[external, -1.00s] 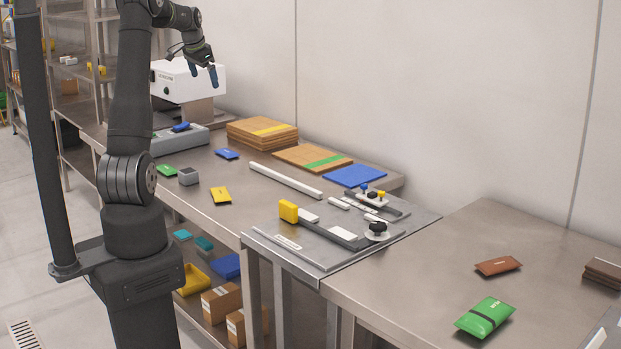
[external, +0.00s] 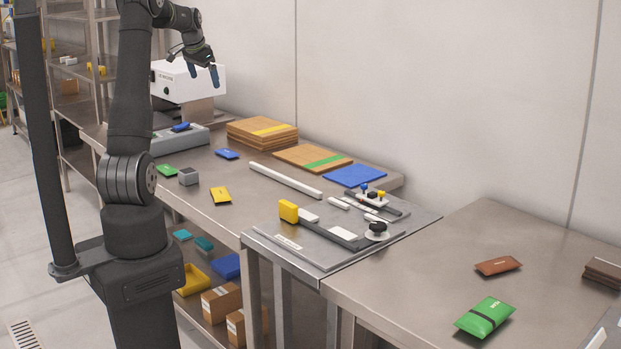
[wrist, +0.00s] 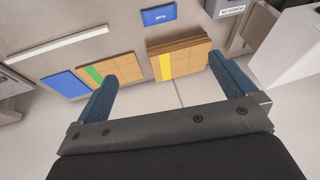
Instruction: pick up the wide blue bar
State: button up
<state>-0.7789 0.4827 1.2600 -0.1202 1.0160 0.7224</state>
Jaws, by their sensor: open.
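A small blue bar with white print (external: 227,153) lies flat on the steel bench, left of the cardboard stack. It also shows at the top of the wrist view (wrist: 159,15). Another blue piece (external: 181,127) lies on the grey tray of the white machine; I cannot tell from its look which of the two is wider. My gripper (external: 204,74) hangs high above the bench, near the white machine, with its blue fingers pointing down. In the wrist view its fingers (wrist: 162,70) are wide apart with nothing between them. It is well clear of both blue pieces.
The white machine (external: 187,80) stands close behind my gripper. Cardboard sheets (external: 262,133) and a flat blue square (external: 355,176) lie along the wall. A yellow bar (external: 221,195), green bar (external: 167,170) and small grey block (external: 188,176) lie nearer the front edge.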

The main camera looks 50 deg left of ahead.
jog(key=f+n, duration=0.1)
jog(key=n, duration=0.2)
jog(key=n+h, duration=0.2)
jog(key=n, duration=3)
send_near(226, 151)
jog(key=shift+d+f, duration=0.2)
jog(key=shift+f, duration=0.9)
jog(key=shift+t, duration=0.3)
jog(key=shift+x, duration=2.95)
jog(key=shift+w+a, duration=0.1)
jog(key=shift+w, duration=0.05)
jog(key=c, duration=0.8)
jog(key=shift+r, duration=0.1)
